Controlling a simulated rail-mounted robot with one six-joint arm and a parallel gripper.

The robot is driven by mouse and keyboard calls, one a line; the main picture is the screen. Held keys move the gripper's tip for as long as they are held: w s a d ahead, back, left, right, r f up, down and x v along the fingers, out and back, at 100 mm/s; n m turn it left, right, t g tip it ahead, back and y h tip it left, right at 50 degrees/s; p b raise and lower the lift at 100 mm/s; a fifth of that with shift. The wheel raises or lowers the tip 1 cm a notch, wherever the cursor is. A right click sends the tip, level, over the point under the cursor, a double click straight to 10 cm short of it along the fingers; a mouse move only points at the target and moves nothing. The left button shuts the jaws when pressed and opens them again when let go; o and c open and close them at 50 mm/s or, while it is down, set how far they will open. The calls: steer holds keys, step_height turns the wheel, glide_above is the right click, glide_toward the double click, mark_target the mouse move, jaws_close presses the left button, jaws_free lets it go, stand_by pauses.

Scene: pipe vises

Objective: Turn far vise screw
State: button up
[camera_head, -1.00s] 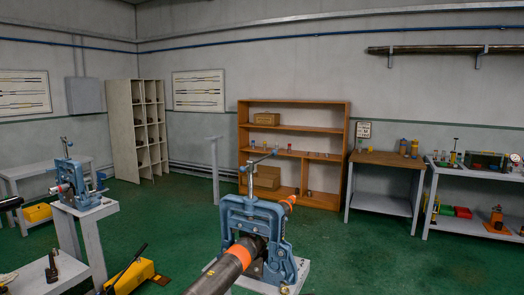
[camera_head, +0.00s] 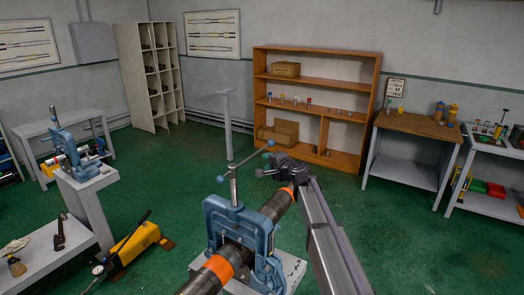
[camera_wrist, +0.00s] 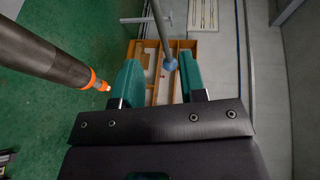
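The nearer blue pipe vise (camera_head: 222,222) stands on a post at the lower centre of the head view, with a dark pipe (camera_head: 278,203) with orange bands through it. Its upright screw (camera_head: 233,187) carries a cross handle (camera_head: 247,160) with ball ends. A second blue vise (camera_head: 70,150) stands farther off at the left. My gripper (camera_head: 264,172) is just right of the nearer vise's handle. In the wrist view my gripper (camera_wrist: 160,80) has its teal fingers apart, with a grey bar ending in a blue ball (camera_wrist: 169,65) appearing between them. Contact cannot be told.
The pipe (camera_wrist: 45,52) passes left of the fingers in the wrist view. A wooden shelf (camera_head: 316,55) and a workbench (camera_head: 415,128) stand behind. A yellow pump (camera_head: 135,243) lies on the floor at the left. Green floor between the vises and shelf is mostly clear.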

mark_target(253, 155)
steer(key=b+x, duration=0.2)
steer(key=x, duration=0.8)
steer(key=shift+w+a+f, duration=0.1)
steer(key=shift+w+a, duration=0.05)
steer(key=shift+a, duration=0.25)
steer(key=shift+c, duration=0.2)
jaws_close()
steer(key=shift+d, duration=0.1)
